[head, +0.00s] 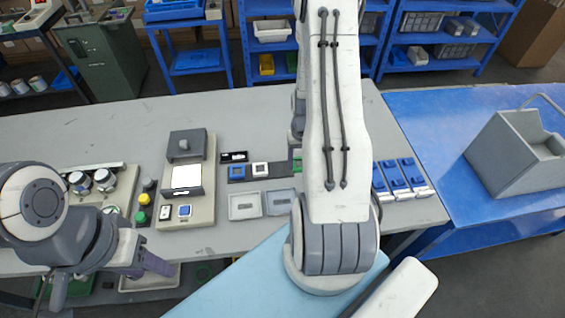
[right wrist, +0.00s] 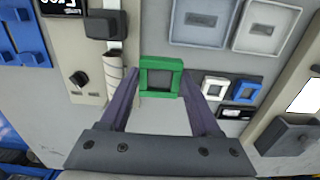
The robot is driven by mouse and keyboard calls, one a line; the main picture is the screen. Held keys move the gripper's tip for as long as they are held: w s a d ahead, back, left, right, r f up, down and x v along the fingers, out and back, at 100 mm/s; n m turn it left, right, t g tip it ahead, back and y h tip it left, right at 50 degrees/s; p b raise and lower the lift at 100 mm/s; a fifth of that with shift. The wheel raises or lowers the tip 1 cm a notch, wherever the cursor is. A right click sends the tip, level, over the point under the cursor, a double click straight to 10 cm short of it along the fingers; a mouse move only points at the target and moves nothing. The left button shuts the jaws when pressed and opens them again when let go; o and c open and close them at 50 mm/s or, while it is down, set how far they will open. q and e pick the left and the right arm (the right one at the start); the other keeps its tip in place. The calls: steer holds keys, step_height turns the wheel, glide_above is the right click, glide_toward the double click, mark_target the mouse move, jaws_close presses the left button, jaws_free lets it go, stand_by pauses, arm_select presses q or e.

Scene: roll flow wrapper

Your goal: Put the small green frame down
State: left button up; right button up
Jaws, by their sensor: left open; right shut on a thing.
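The small green frame (right wrist: 144,78) is square with a grey middle. In the right wrist view it sits between the fingertips of my right gripper (right wrist: 160,82), which is shut on it. I cannot tell whether its underside touches the table. In the head view my right arm hides most of that gripper, and only a bit of green (head: 297,159) shows at the arm's left edge. My left gripper (head: 150,263) is open and empty at the table's front edge, at lower left.
A blue frame (head: 237,172) and a white frame (head: 260,169) lie on a dark strip. Two grey trays (head: 244,206) (head: 279,203) lie in front. A grey device (head: 187,143) stands left, blue-and-white blocks (head: 405,180) right. The back of the table is clear.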

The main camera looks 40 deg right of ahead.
steer(key=p, duration=0.2)
glide_above(283, 169)
step_height(283, 169, down, 4)
steer(key=shift+f, duration=0.25)
steer(key=shift+w+f, duration=0.15)
steer(key=shift+f, duration=0.05)
step_height(283, 169, down, 3)
steer(key=shift+p, duration=0.8)
steer(key=shift+f, duration=0.45)
steer(key=shift+f, duration=0.1)
steer(key=shift+f, duration=0.15)
steer(key=o, duration=1.3)
